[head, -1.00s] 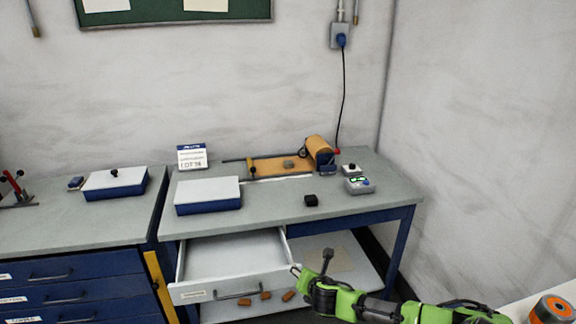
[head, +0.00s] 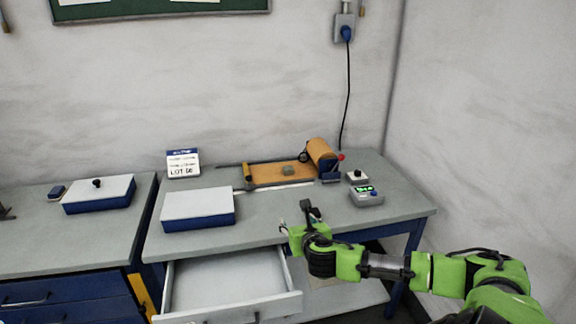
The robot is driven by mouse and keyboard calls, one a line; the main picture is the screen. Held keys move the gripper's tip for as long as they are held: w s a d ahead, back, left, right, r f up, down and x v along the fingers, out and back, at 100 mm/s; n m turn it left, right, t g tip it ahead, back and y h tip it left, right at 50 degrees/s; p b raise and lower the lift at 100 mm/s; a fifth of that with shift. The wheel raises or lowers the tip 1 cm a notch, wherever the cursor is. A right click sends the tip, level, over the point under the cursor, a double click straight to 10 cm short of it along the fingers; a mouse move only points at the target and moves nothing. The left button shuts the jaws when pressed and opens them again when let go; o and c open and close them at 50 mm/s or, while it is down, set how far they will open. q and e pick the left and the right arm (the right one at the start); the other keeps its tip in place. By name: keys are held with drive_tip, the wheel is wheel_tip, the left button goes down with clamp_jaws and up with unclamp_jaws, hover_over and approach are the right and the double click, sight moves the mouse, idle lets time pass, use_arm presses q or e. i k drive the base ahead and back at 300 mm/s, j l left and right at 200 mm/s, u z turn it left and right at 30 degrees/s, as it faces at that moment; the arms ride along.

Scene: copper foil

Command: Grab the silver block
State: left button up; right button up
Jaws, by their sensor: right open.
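A small grey block (head: 289,170), which looks like the silver block, lies on the copper-coloured foil sheet (head: 262,174) towards the back of the workbench. My right gripper (head: 283,227) is open, above the front edge of the bench, nearer to me than the block and well apart from it. Its fingers are small and partly hidden by its green body. My left gripper is not in view.
A foil roll (head: 320,152) stands at the sheet's right end. A white-lidded blue box (head: 198,208) sits left and a small device (head: 367,196) right. An open drawer (head: 228,283) juts out below the bench (head: 260,232). The wall bounds the back.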

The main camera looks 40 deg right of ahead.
sight(287, 170)
drive_tip(key=i+l, duration=0.35)
drive_tip(key=l, duration=0.15)
drive_tip(key=i+l, duration=0.75)
drive_tip(key=l, duration=0.25)
